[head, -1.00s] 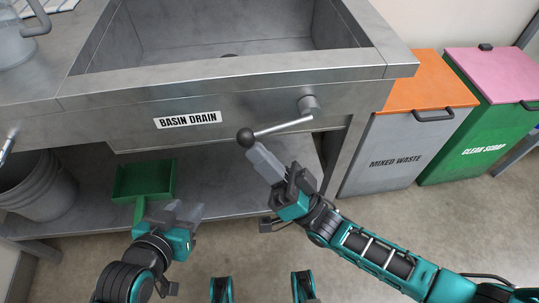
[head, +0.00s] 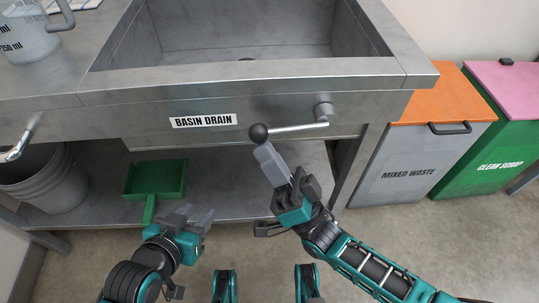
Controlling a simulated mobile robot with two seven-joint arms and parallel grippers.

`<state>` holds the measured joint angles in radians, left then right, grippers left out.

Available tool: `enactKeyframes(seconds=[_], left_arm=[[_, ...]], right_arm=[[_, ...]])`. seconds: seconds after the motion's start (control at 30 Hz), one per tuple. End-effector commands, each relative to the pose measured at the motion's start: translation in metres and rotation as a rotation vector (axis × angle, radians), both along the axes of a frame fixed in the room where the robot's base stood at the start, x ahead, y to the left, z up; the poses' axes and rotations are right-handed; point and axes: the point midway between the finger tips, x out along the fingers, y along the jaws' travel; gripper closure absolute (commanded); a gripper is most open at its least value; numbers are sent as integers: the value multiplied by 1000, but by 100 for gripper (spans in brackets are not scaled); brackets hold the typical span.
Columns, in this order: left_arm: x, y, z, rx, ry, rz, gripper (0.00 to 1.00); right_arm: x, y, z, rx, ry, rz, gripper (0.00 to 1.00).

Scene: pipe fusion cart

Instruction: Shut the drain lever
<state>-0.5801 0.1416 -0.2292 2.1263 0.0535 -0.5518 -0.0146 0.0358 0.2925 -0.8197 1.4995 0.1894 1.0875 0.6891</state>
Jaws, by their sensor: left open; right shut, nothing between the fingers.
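The drain lever (head: 295,128) is a metal rod on a round pivot at the front of the steel basin, beside the "BASIN DRAIN" label (head: 203,120). It points left and lies nearly level, with a dark ball knob (head: 258,132) at its free end. My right gripper (head: 264,150) is shut and empty, its fingertips just below the knob; I cannot tell whether they touch it. My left gripper (head: 198,217) is open and empty, low in front of the lower shelf, away from the lever.
A green dustpan (head: 156,178) and a grey bucket (head: 45,180) are on the lower shelf. A second lever (head: 22,140) is at the far left. A mixed waste bin (head: 420,165) and a green clean scrap bin (head: 490,160) stand right. A measuring jug (head: 25,40) is on the counter.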

Motion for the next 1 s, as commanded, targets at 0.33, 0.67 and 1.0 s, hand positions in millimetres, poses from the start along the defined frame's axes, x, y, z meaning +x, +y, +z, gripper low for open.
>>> enactKeyframes(seconds=[0.33,0.67,1.0], left_arm=[[1,0,-1,1,-1,-1,57],[1,0,-3,0,2,-2,57],[1,-1,-2,-1,-1,-3,57]], right_arm=[[-15,-18,-24,6,-5,-1,100],[-33,-37,-54,1,0,0,100],[-34,-38,-56,1,0,0,100]])
